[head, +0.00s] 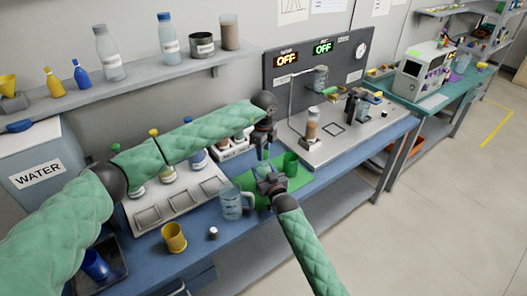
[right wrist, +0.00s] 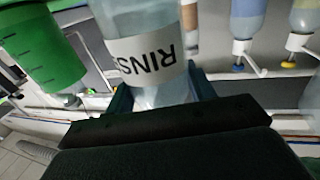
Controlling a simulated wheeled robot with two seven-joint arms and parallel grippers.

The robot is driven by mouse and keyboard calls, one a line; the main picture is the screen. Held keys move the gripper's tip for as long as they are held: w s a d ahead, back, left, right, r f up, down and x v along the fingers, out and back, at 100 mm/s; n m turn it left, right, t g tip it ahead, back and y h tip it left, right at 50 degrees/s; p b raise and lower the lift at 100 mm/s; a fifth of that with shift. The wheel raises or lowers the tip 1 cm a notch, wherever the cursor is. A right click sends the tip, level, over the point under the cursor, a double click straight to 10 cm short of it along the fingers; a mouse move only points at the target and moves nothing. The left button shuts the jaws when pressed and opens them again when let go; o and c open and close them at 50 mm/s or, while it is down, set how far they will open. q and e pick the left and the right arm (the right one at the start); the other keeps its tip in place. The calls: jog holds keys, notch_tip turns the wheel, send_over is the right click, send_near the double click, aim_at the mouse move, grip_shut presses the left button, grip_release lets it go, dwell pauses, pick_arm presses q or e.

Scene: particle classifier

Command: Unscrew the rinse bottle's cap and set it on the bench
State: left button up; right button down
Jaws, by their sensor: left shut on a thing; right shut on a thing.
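The rinse bottle (right wrist: 150,60), labelled "RINS…", is a clear bottle with a white label. In the right wrist view it stands between the two fingers of my right gripper (right wrist: 162,94), shut on it. In the head view my right gripper (head: 270,184) is low over the green mat (head: 296,182) and largely hides the bottle. My left gripper (head: 265,150) is directly above it, pointing down and shut at the bottle's top. The cap is hidden in its fingers, so I cannot tell whether it is still threaded on.
A green cup (head: 290,163) stands close behind my right gripper. A clear jug (head: 232,202), a small white object (head: 213,233) and a yellow cup (head: 173,237) stand on the blue bench.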

pick_arm(q)
jog(key=shift+r, duration=2)
pick_arm(e)
jog(key=shift+c, duration=2.3)
grip_release()
